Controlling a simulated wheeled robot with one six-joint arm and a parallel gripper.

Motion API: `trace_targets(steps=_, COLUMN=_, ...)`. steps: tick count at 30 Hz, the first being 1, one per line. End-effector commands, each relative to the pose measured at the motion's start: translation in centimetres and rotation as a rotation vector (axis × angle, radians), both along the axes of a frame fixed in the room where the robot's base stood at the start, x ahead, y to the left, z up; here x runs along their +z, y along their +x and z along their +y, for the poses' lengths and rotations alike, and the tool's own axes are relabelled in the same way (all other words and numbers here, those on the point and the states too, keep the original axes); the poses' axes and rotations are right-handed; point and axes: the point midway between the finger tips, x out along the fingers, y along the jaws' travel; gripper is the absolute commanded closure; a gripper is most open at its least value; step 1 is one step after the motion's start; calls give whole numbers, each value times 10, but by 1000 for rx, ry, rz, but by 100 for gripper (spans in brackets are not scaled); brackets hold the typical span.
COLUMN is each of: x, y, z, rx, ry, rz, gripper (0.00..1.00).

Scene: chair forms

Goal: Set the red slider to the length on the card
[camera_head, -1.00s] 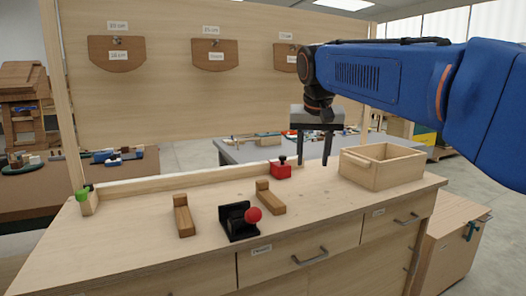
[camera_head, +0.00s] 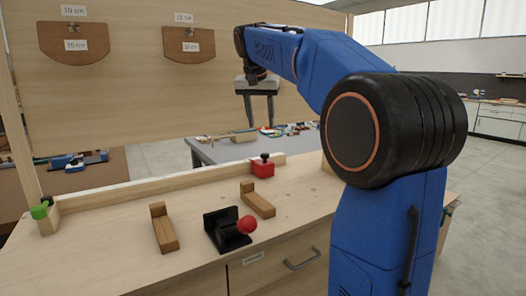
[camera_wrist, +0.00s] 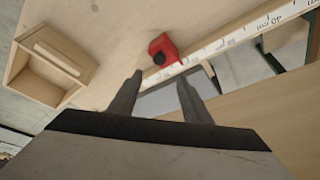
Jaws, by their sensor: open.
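The red slider (camera_head: 262,167), a red block with a black knob, sits at the right part of the wooden rail (camera_head: 150,193) along the bench's back. In the wrist view the slider (camera_wrist: 163,52) lies beside a white scale strip (camera_wrist: 225,42) with numbers. A green stop (camera_head: 39,211) is at the rail's left end. My gripper (camera_head: 260,122) is open and empty, pointing down above and behind the slider, apart from it. In the wrist view its fingers (camera_wrist: 160,78) are spread. White cards (camera_head: 74,10) (camera_head: 184,17) hang on the back board; their small print is hard to read.
Two wooden blocks (camera_head: 163,230) (camera_head: 258,199) and a black fixture with a red ball (camera_head: 247,224) stand on the bench front. A wooden box (camera_wrist: 45,65) shows in the wrist view; my arm mostly hides it in the head view. Bench between rail and blocks is clear.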

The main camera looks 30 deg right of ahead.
Motion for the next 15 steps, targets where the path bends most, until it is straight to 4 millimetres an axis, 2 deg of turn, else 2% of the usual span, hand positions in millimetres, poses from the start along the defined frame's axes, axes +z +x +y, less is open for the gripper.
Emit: trace_targets(steps=15, x=-85, y=25, z=-24, rx=0, ry=1, rz=2, gripper=56)
